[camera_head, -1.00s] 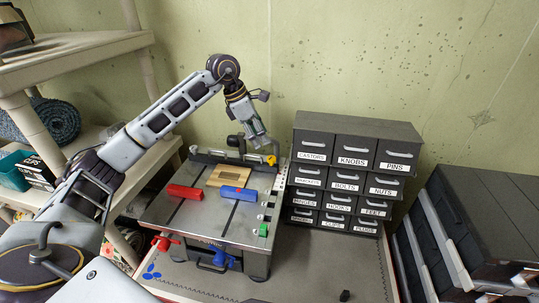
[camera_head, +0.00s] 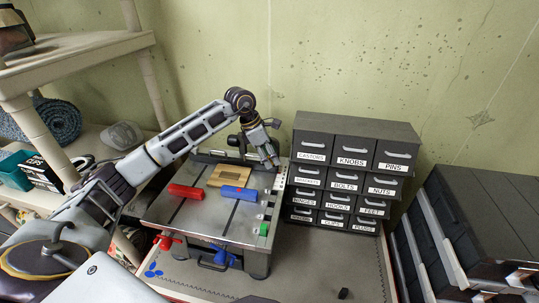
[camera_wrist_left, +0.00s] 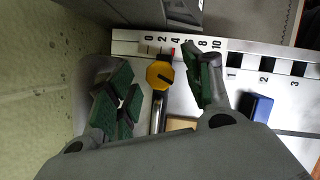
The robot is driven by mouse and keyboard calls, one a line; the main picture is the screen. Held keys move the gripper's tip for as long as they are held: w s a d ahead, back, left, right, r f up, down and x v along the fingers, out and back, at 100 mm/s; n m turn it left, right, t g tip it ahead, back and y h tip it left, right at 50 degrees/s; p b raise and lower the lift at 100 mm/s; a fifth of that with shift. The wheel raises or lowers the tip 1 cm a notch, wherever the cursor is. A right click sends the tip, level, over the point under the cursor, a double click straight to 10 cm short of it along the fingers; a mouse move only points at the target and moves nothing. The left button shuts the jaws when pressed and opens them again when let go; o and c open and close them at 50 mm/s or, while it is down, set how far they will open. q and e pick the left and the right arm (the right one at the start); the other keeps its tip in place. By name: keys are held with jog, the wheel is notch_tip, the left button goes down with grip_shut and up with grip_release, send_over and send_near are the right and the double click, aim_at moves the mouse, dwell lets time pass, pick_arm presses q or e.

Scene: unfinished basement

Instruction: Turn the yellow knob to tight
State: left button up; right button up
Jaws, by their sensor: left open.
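The yellow knob (camera_wrist_left: 160,74) shows in the left wrist view as a round cap with a dark slot, beside a printed scale (camera_wrist_left: 180,45) with a red mark near 4. My left gripper (camera_wrist_left: 156,66) is open, with one green-padded finger on each side of the knob; a gap shows on both sides, and I see no contact. In the head view my left gripper (camera_head: 270,161) points down at the back right corner of the grey machine table (camera_head: 190,212) and hides the knob there. My right gripper is not in view.
A blue block (camera_head: 239,193), a red block (camera_head: 186,191) and a wooden piece (camera_head: 227,177) lie on the machine table. A dark drawer cabinet (camera_head: 352,127) stands close on the right of the gripper. The green wall is behind. The front right bench is mostly clear.

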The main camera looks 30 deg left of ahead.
pick_arm(q)
jog(key=c, duration=1)
jog(key=shift+w+m+b, duration=0.1)
jog(key=shift+m+b, duration=0.25)
jog(key=shift+m, duration=0.15)
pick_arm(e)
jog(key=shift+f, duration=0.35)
pick_arm(q)
jog(key=m+g, duration=0.1)
jog(key=m, duration=0.1)
jog(key=m+b, duration=0.1)
jog(key=shift+w+a+m+g+h, duration=0.1)
jog(key=shift+m+g+h, duration=0.2)
jog(key=shift+m+g, duration=0.1)
jog(key=shift+m+g+b, duration=0.3)
jog(key=shift+m+b, duration=0.2)
jog(key=shift+m, duration=0.2)
jog(key=shift+m+g+b, duration=0.3)
jog(key=shift+m, duration=0.6)
jog(key=shift+w+m, duration=0.1)
jog(key=shift+m, duration=0.4)
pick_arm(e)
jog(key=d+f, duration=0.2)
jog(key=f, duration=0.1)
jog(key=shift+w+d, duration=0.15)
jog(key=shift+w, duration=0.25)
pick_arm(q)
jog(key=shift+g, duration=0.3)
